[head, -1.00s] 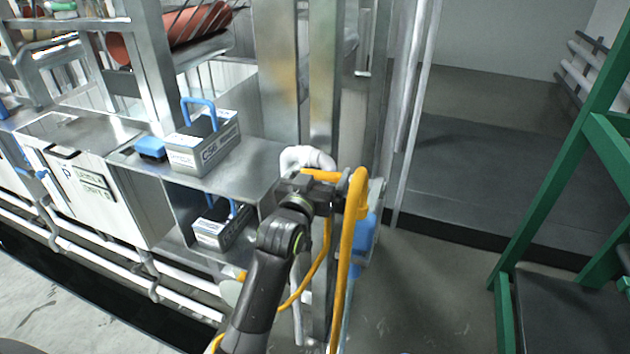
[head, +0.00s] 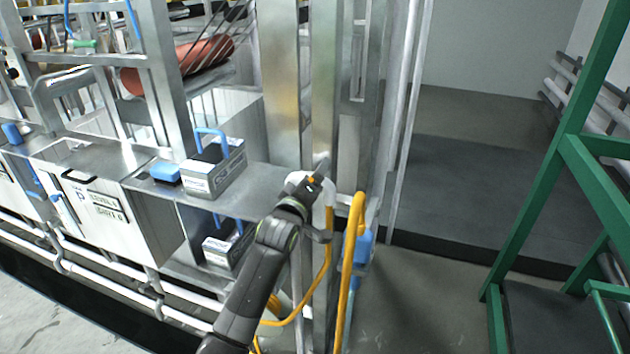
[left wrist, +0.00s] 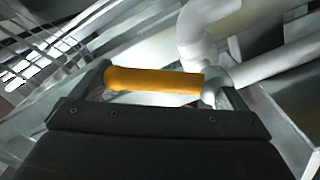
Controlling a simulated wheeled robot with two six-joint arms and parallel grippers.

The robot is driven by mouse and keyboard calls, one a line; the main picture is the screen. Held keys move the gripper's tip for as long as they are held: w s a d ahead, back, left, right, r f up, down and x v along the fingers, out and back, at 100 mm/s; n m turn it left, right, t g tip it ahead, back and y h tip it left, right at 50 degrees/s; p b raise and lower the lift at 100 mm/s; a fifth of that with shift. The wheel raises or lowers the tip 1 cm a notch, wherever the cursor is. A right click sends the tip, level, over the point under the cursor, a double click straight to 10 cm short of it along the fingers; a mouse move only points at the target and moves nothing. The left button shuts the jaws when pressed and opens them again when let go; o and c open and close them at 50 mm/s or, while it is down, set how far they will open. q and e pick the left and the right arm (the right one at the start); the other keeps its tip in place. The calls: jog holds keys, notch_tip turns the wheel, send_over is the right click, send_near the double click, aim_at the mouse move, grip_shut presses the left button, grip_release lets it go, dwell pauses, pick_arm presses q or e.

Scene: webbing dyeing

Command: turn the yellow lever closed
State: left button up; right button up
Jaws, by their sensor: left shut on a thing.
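The yellow lever (left wrist: 155,81) lies between the two fingers of my left gripper (left wrist: 160,82) in the left wrist view, nearly level across the picture. Its grey mount meets a white pipe behind it. In the head view a small orange-yellow piece of the lever (head: 312,180) shows at the tip of my left gripper (head: 314,184), beside the white pipe elbow and the steel post. My left gripper is shut on the lever. Most of the lever is hidden by the gripper in the head view. My right gripper is not in view.
A box with a blue handle (head: 214,172) and a blue block (head: 166,171) stand on the steel shelf. A green frame (head: 560,150) stands at the right, with open floor between.

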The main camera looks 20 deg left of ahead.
pick_arm(q)
jog(key=n, duration=0.1)
jog(key=a+r+n+p, duration=0.1)
jog(key=shift+a+n, duration=0.15)
jog(key=shift+n, duration=0.25)
jog(key=shift+a+n+p, duration=0.3)
jog(key=shift+a+n, duration=0.1)
jog(key=shift+n, duration=0.4)
jog(key=shift+a+n+p, duration=0.25)
jog(key=shift+a+n, duration=0.1)
jog(key=shift+n, duration=0.45)
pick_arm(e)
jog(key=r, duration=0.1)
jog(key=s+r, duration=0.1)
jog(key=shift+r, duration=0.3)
pick_arm(q)
jog(key=shift+w+n, duration=0.1)
jog(key=shift+n, duration=0.2)
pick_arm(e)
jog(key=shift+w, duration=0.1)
pick_arm(q)
jog(key=o, duration=1)
jog(key=shift+a, duration=0.1)
jog(key=shift+f, duration=0.1)
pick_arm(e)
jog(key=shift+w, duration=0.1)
